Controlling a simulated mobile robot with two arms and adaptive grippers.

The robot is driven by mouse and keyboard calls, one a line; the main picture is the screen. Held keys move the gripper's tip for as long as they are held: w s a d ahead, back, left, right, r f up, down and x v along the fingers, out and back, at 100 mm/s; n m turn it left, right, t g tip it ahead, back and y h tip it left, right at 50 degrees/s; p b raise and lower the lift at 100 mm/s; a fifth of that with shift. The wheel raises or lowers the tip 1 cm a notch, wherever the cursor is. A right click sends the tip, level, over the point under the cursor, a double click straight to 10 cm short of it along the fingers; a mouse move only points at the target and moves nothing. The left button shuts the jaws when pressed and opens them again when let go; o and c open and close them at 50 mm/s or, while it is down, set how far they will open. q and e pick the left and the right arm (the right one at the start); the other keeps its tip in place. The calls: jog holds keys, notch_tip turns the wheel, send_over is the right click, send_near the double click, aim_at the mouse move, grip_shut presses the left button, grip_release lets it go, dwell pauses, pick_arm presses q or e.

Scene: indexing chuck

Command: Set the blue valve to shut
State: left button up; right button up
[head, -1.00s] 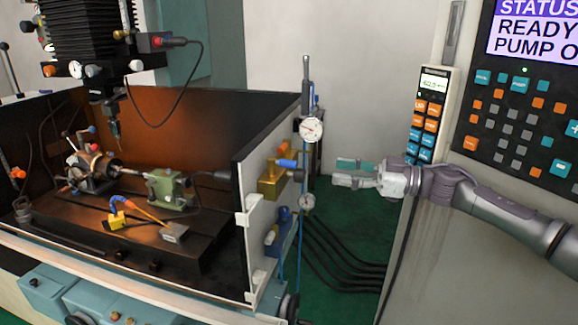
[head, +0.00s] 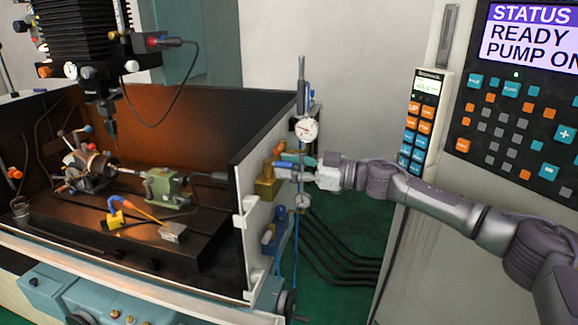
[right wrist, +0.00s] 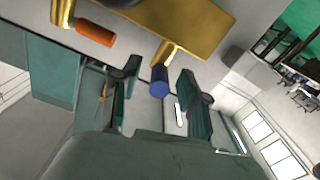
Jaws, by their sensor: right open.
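The blue valve handle (head: 281,163) sticks out from a brass valve block (head: 266,188) on the side panel of the machine enclosure. In the right wrist view the blue handle (right wrist: 160,82) points toward the camera on a brass stem, below the brass block (right wrist: 195,25). My right gripper (head: 292,165) is open at the blue handle, in front of the block. In the wrist view its two teal fingers stand on either side of the handle, with gaps visible; I cannot tell whether the tips reach fully around it. My left gripper is out of view.
An orange handle (head: 280,147) sits just above the blue one, and shows in the wrist view (right wrist: 96,33). A round gauge (head: 306,130) stands close above my gripper. A smaller gauge (head: 302,201) and black hoses (head: 335,255) lie below. The control cabinet (head: 430,235) stands right.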

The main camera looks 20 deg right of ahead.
grip_shut()
